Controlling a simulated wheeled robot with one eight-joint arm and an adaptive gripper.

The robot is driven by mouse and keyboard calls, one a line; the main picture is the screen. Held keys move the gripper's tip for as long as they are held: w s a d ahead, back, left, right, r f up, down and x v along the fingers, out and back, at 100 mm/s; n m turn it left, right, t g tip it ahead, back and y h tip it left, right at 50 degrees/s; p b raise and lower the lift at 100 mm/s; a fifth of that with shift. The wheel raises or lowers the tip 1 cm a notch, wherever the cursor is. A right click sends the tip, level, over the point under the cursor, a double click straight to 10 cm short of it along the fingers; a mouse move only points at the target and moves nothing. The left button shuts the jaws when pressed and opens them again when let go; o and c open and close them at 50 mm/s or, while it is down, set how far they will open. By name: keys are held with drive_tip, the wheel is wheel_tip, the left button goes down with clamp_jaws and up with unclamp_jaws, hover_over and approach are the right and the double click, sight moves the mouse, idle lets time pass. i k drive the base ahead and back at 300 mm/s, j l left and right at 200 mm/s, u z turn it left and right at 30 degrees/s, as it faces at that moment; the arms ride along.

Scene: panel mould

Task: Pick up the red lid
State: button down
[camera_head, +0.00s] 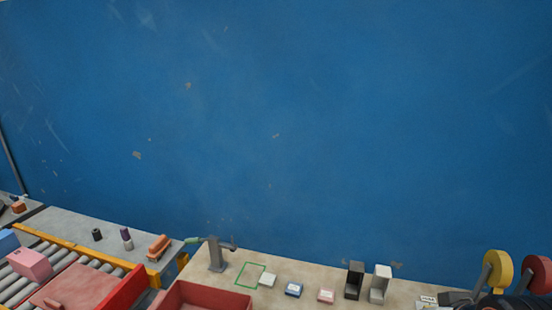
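A flat, dull-red panel (78,285) lies at the lower left, over the conveyor rollers, with a small raised red piece (53,303) on it. It looks like the red lid, but the bottom edge of the picture cuts it off. A brighter red upright strip (124,287) stands along its right side. I cannot tell whether the panel rests on a box or directly on the rollers. My gripper is not clearly seen in this view.
A red open bin (181,287) stands right of the conveyor. The bench (237,257) holds a grey stand (217,255), small white, blue and pink boxes, and black and white holders. Yellow (497,271) and red (537,272) reels are at right. A blue wall (300,120) closes the back.

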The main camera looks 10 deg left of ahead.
sight(81, 288)
drive_tip(key=u, duration=2.05)
drive_tip(key=z, duration=0.55)
drive_tip(key=i+j+z, duration=0.1)
drive_tip(key=j+z, duration=0.85)
drive_tip(key=j, duration=0.15)
drive_tip(key=k+j+z, duration=0.15)
drive_tip(key=j+z, duration=0.35)
drive_tip(key=k+j, duration=0.1)
drive_tip(key=j, duration=0.3)
drive_tip(key=k+j, duration=0.1)
drive_tip(key=j, duration=0.25)
drive_tip(key=k+j+z, duration=0.1)
drive_tip(key=j, duration=0.3)
drive_tip(key=k+j, duration=0.15)
drive_tip(key=j, duration=0.25)
drive_tip(key=k+j+z, duration=0.1)
drive_tip(key=j, duration=0.25)
drive_tip(key=k+j, duration=0.15)
drive_tip(key=j, duration=0.25)
drive_tip(key=k+j, duration=0.15)
drive_tip(key=j, duration=0.2)
drive_tip(key=z, duration=0.05)
